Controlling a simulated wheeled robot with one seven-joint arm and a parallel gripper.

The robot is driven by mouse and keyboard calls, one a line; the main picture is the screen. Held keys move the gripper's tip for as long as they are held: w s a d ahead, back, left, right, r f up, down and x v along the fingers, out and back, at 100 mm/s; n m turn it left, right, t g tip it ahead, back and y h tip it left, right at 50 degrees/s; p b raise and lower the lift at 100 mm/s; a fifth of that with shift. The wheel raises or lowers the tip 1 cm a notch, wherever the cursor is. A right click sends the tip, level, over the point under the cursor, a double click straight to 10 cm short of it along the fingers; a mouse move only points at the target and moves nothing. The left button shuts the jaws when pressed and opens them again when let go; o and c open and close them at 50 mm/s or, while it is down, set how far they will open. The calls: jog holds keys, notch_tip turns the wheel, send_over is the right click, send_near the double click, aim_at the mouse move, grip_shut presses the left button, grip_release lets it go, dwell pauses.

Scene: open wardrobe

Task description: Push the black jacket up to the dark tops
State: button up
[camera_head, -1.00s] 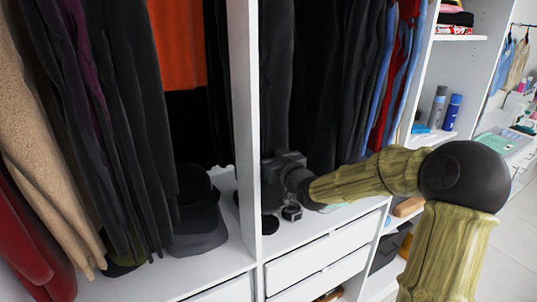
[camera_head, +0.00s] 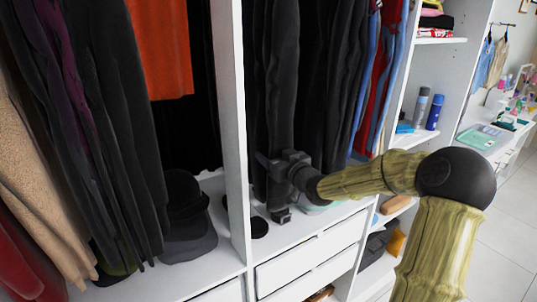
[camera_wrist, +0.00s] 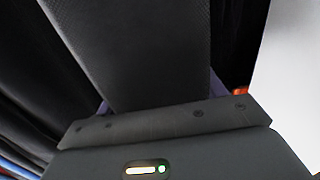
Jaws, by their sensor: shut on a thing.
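The black jacket (camera_head: 283,85) hangs in the right-hand bay, a short way right of the white upright panel. It fills the top middle of the wrist view as a dark textured strip (camera_wrist: 150,50). My gripper (camera_head: 272,168) is shut on its lower part; in the wrist view the gripper (camera_wrist: 160,98) has pale fingertips showing at both sides of the cloth. The dark tops (camera_head: 332,80) hang just right of the jacket, and show at the left of the wrist view (camera_wrist: 35,85). Whether jacket and tops touch is unclear.
The white upright panel (camera_head: 233,120) stands left of the jacket. Blue and red garments (camera_head: 380,90) hang right of the dark tops. A black round item (camera_head: 259,227) lies on the shelf above white drawers (camera_head: 310,262). Dark hats (camera_head: 185,215) sit in the left bay.

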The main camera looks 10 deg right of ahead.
jog(key=shift+w+d+r+p, duration=0.1)
jog(key=shift+w+d+p, duration=0.15)
jog(key=shift+d, duration=0.4)
jog(key=shift+w+d+p, duration=0.2)
jog(key=shift+d+p, duration=0.15)
jog(key=shift+d, duration=0.25)
jog(key=shift+w+d+r+p, duration=0.1)
jog(key=shift+w+d+p, duration=0.15)
jog(key=shift+d, duration=0.4)
jog(key=o, duration=1.6)
jog(key=shift+d+f, duration=0.15)
jog(key=shift+o, duration=0.2)
jog(key=b+v, duration=0.3)
jog(key=v, duration=1.4)
jog(key=shift+s+b, duration=0.2)
jog(key=shift+b, duration=0.2)
jog(key=shift+d, duration=0.1)
